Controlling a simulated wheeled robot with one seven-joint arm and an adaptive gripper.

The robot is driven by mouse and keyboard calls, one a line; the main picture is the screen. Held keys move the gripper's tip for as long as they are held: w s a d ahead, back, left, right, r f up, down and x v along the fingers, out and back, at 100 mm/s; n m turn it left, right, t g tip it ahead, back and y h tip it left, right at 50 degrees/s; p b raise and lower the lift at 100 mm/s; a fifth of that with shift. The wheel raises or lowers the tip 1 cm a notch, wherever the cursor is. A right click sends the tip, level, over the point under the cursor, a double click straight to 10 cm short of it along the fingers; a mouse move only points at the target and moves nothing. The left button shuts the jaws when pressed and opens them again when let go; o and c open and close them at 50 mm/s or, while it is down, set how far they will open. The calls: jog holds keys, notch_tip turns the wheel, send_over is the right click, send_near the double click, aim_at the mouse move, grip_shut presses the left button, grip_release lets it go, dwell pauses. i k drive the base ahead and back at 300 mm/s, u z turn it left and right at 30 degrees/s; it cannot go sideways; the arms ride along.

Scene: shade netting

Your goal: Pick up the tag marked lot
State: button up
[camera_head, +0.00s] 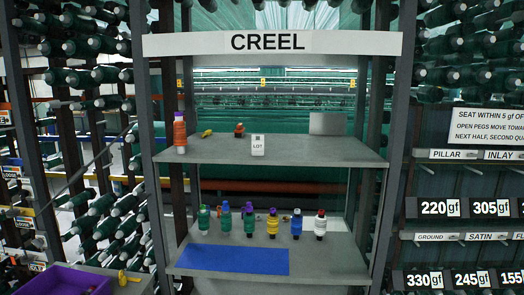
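The tag marked LOT (257,146) is a small white card with a dark square printed above the word. It stands upright near the front edge of the upper grey shelf (330,152), around the middle. Its back side and whatever supports it are hidden. No part of my gripper shows in this view.
The upper shelf also holds an orange spool (180,133), a small yellow item (206,133), a small orange-brown item (239,130) and a grey panel (327,123). Several coloured spools and a blue mat (232,260) occupy the lower shelf. A purple bin (62,280) is front left.

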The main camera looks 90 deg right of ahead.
aim_at(258, 146)
jog(key=z, duration=1.65)
